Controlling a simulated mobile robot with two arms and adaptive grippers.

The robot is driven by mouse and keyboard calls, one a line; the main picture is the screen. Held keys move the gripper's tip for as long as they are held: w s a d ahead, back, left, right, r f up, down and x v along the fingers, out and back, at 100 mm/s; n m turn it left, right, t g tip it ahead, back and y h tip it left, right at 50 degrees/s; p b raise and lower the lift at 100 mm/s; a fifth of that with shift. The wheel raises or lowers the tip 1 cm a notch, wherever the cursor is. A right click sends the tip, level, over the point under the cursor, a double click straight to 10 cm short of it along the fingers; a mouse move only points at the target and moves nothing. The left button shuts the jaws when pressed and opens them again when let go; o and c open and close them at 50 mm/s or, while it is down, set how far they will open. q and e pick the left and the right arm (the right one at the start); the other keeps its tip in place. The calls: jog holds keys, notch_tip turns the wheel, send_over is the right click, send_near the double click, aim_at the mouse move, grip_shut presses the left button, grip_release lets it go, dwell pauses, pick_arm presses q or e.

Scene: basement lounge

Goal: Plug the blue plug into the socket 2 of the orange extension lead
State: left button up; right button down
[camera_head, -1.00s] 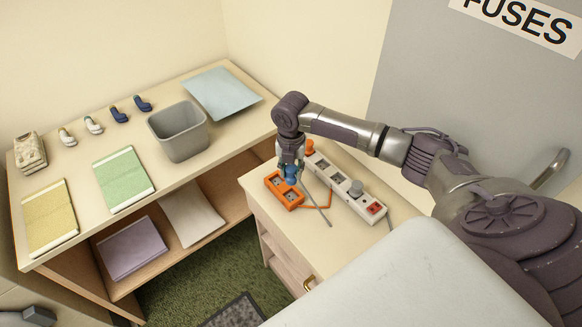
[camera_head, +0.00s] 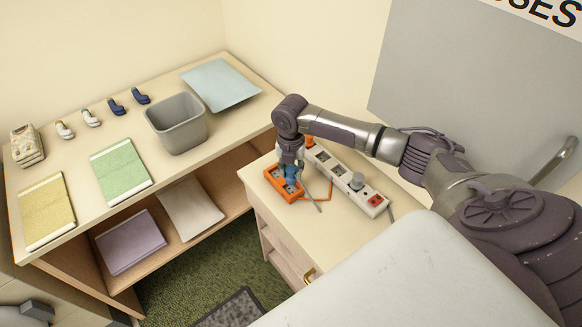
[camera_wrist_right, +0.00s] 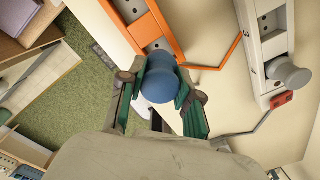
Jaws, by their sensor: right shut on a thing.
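The blue plug (camera_head: 291,171) is between the fingers of my right gripper (camera_head: 290,160), over the orange extension lead (camera_head: 293,198) in the head view. In the right wrist view the blue plug (camera_wrist_right: 160,82) sits between the green-padded fingertips of my right gripper (camera_wrist_right: 160,92), which is shut on it. The orange extension lead (camera_wrist_right: 170,28) runs from the top edge down behind the plug. The plug hides the socket face beneath it. I cannot tell whether its pins are in a socket. My left gripper is not in view.
A white extension lead (camera_head: 333,168) with a red switch (camera_head: 376,200) and a grey plug (camera_head: 357,181) lies right beside the orange one on the cabinet top (camera_head: 310,232). A grey bin (camera_head: 176,124) stands on the shelf unit to the left. An orange cord runs between the leads.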

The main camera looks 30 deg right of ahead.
aim_at(291, 179)
jog(key=shift+f+b, duration=1.05)
jog(key=shift+f, duration=1.25)
jog(key=shift+f, duration=0.1)
jog(key=c, duration=0.7)
grip_release()
notch_tip(291, 179, up, 12)
jog(key=shift+r, duration=0.1)
